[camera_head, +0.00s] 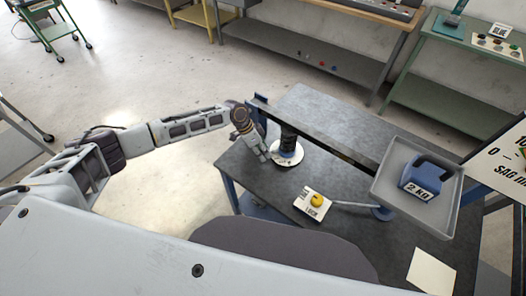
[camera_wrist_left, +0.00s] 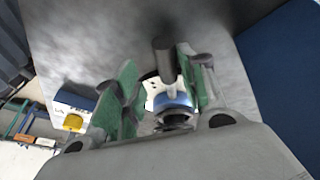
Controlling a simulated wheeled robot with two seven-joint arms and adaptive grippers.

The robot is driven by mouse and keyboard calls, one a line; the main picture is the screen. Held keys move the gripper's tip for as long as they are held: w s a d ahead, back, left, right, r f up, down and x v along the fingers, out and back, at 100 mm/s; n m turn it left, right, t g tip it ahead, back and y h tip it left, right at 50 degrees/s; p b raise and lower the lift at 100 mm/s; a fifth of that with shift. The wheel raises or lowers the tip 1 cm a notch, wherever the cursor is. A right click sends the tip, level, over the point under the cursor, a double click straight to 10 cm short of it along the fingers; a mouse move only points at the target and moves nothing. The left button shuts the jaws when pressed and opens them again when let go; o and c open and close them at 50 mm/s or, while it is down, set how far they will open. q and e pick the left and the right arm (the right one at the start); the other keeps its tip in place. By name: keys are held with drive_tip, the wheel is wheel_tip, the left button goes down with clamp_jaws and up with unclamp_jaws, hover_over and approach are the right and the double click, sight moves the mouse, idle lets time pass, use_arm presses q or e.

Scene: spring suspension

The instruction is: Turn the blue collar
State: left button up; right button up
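The blue collar (camera_wrist_left: 176,98) shows in the left wrist view as a blue band low on a dark upright post (camera_wrist_left: 163,58). In the head view the dark post (camera_head: 288,136) stands on a white round plate (camera_head: 287,157) on the table, and the collar is hard to make out. My left gripper (camera_head: 265,155) is just left of the post, pointing down. In the left wrist view its green-padded fingers (camera_wrist_left: 158,72) are spread, with the post and collar between them, nearer the right finger. A gap shows at the left finger. My right gripper is out of view.
A white block with a yellow button (camera_head: 317,201) sits on the dark table (camera_head: 300,170). A grey tray (camera_head: 451,213) with a blue 2 KG weight (camera_head: 421,181) is at the right. A pale card (camera_head: 431,272) lies at front right.

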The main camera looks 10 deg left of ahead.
use_arm(q)
drive_tip(key=v, duration=1.1)
drive_tip(key=shift+r, duration=0.2)
